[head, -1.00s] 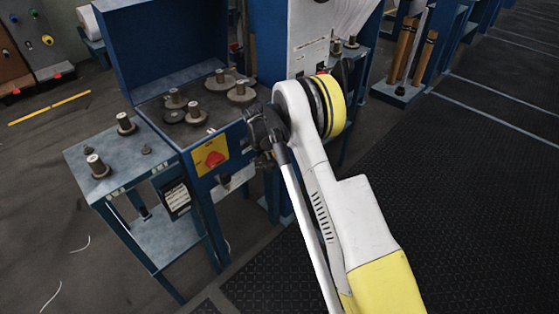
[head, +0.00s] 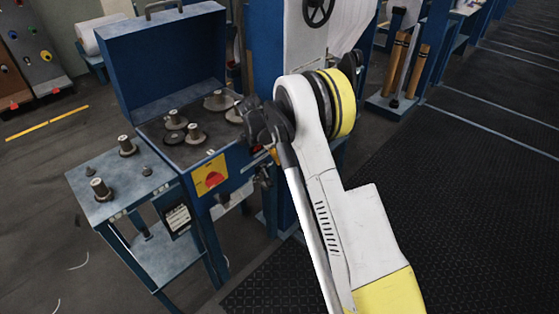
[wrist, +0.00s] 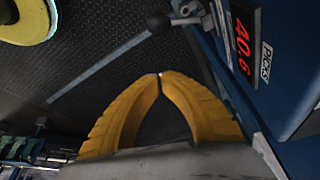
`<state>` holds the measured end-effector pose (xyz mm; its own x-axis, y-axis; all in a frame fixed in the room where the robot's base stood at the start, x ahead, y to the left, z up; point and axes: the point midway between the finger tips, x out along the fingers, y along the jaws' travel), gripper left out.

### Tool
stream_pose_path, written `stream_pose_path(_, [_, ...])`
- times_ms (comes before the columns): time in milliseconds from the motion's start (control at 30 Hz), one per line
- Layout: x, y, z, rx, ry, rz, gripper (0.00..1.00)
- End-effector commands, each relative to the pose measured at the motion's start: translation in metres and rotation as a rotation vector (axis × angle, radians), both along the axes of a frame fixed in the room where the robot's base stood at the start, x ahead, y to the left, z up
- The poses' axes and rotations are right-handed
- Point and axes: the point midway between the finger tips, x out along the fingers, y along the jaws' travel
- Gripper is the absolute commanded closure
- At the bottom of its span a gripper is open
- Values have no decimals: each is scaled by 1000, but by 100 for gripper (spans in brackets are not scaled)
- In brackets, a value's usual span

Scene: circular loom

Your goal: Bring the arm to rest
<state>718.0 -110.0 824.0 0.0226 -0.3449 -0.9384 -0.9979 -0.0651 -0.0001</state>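My gripper (wrist: 160,76) shows in the wrist view as two yellow ribbed fingers. Their tips meet and nothing is visible between them. A dark patterned floor lies beyond the fingertips. In the head view my white and yellow arm reaches up the middle of the picture, and my gripper is mostly hidden behind its dark joint. In the wrist view a blue machine housing with a red number display (wrist: 241,44) stands to the right of the fingers, apart from them.
A blue cabinet with an open lid (head: 170,55) holds several grey spools. A small blue side table (head: 120,185) with more spools stands at left. A yellow panel with a red knob (head: 210,177) faces front. Dark matting (head: 470,200) on the right is clear.

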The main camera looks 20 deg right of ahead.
Motion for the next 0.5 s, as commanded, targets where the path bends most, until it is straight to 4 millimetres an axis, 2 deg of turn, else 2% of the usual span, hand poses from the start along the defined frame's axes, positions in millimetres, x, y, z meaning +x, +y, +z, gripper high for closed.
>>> stream_pose_path(367, [-1,0,3,1,0,6,100])
stream_pose_path(433, [-3,2,13,5,-1,30,100])
stream_pose_path(500, [-8,6,33,14,-3,79,100])
